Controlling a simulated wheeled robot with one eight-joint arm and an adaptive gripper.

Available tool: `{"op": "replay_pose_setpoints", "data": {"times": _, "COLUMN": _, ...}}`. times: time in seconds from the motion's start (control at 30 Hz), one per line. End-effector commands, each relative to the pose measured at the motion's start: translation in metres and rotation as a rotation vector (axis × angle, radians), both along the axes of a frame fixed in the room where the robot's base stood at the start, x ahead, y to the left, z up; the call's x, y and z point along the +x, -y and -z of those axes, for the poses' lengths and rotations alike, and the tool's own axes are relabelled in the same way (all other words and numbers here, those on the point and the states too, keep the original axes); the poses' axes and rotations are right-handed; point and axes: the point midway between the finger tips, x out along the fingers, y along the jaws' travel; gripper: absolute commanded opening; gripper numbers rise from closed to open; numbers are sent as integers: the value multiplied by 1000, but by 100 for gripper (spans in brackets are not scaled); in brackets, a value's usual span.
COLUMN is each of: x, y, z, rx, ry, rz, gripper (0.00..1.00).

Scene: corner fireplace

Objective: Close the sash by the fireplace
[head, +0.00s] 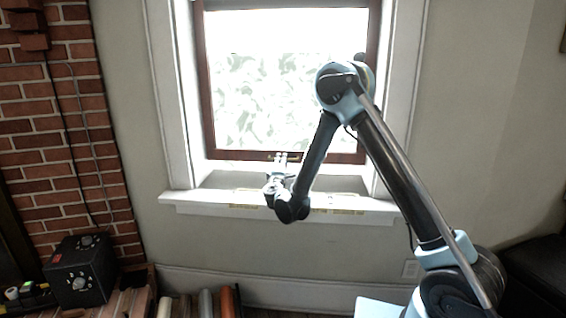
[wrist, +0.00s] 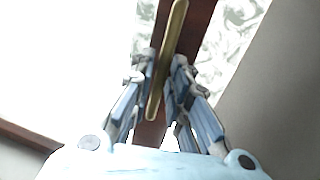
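The window sash (head: 207,90) has a dark red-brown frame and a bright pane, and stands in a white window frame beside the brick fireplace. Its bottom rail appears above the sill, with a pale strip below it. A long brass handle (wrist: 168,50) lies along the brown rail in the wrist view. My gripper (head: 281,158) is at the middle of the bottom rail. In the wrist view, its two fingers (wrist: 163,66) are apart, one on each side of the handle, with visible space around it. I cannot tell whether either finger touches the handle or rail.
The white sill (head: 190,200) juts out below the sash. My arm crosses the right part of the window. A black box (head: 80,270) stands by the brick wall (head: 70,150) at lower left, near a row of books (head: 205,303) along the bottom.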

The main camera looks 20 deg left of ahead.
Motion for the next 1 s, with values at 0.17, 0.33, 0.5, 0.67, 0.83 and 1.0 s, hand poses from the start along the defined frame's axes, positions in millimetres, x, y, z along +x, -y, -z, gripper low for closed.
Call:
{"op": "replay_pose_setpoints", "data": {"times": 0.17, "x": -31, "y": 7, "z": 6, "rx": 0, "ry": 0, "rz": -3, "gripper": 16}}
{"op": "replay_pose_setpoints", "data": {"times": 0.33, "x": -63, "y": 14, "z": 12, "rx": 0, "ry": 0, "rz": -3, "gripper": 16}}
{"op": "replay_pose_setpoints", "data": {"times": 0.5, "x": -87, "y": 21, "z": 17, "rx": 0, "ry": 0, "rz": -2, "gripper": 16}}
{"op": "replay_pose_setpoints", "data": {"times": 0.67, "x": -99, "y": 24, "z": 20, "rx": 0, "ry": -1, "rz": -2, "gripper": 16}}
{"op": "replay_pose_setpoints", "data": {"times": 0.83, "x": -102, "y": 25, "z": 21, "rx": 1, "ry": -1, "rz": -1, "gripper": 16}}
{"op": "replay_pose_setpoints", "data": {"times": 1.0, "x": -102, "y": 25, "z": 21, "rx": 1, "ry": -1, "rz": -1, "gripper": 16}}
